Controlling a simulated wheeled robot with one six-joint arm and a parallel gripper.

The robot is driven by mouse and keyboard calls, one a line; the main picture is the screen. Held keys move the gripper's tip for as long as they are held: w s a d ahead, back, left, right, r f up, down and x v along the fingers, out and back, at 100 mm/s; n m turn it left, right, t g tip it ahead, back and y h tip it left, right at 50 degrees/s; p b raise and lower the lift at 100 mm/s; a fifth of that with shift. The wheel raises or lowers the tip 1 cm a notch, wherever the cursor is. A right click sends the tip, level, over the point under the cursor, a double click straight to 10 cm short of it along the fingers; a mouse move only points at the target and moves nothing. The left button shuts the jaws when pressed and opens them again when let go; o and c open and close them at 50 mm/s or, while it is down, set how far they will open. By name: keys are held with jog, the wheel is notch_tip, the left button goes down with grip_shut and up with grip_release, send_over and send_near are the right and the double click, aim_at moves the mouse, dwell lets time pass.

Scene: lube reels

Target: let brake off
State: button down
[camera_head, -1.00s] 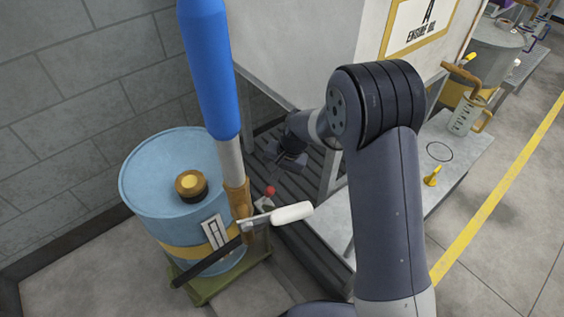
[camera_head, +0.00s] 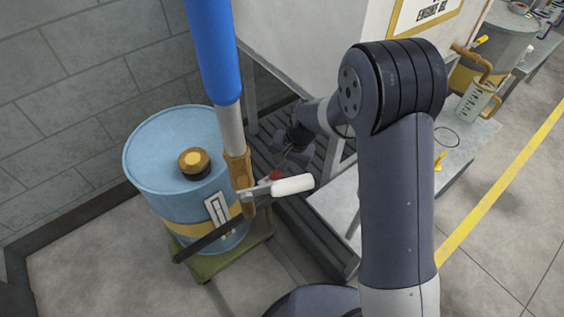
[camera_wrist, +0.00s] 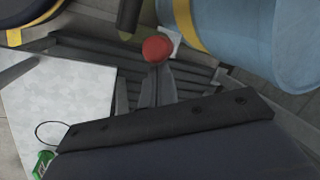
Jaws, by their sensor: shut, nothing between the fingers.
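A red ball knob (camera_head: 277,175) shows beside the brass-coloured fitting, just below my gripper (camera_head: 284,160). In the wrist view the red knob (camera_wrist: 157,49) sits straight ahead of the tips of my gripper (camera_wrist: 156,75). The fingers are together with nothing between them. I cannot tell whether they touch the knob. The knob's stem is hidden behind the fingers in the wrist view. A lever with a white grip (camera_head: 292,184) sticks out rightward from the brass-coloured fitting (camera_head: 240,175), below and left of my gripper. I cannot tell which part is the brake.
A blue drum (camera_head: 160,145) with a yellow band stands on a green dolly (camera_head: 255,238) at left. A blue tube (camera_head: 213,55) rises in front of it. Dark slatted grating (camera_head: 262,150) lies beneath my gripper. A grey table (camera_head: 340,210) stands at right, behind my arm.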

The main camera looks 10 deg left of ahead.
jog(key=shift+a, duration=0.1)
jog(key=shift+w+a+r+p, duration=0.3)
jog(key=shift+w+a, duration=0.2)
jog(key=p+v, duration=0.1)
jog(key=v, duration=0.9)
jog(key=shift+d+r, duration=0.2)
jog(key=shift+r, duration=0.05)
jog(key=shift+s, duration=0.1)
jog(key=s+d+b+x, duration=0.1)
jog(key=x, duration=0.9)
jog(key=shift+f+b, duration=0.3)
jog(key=shift+f, duration=0.25)
jog(key=shift+a, duration=0.1)
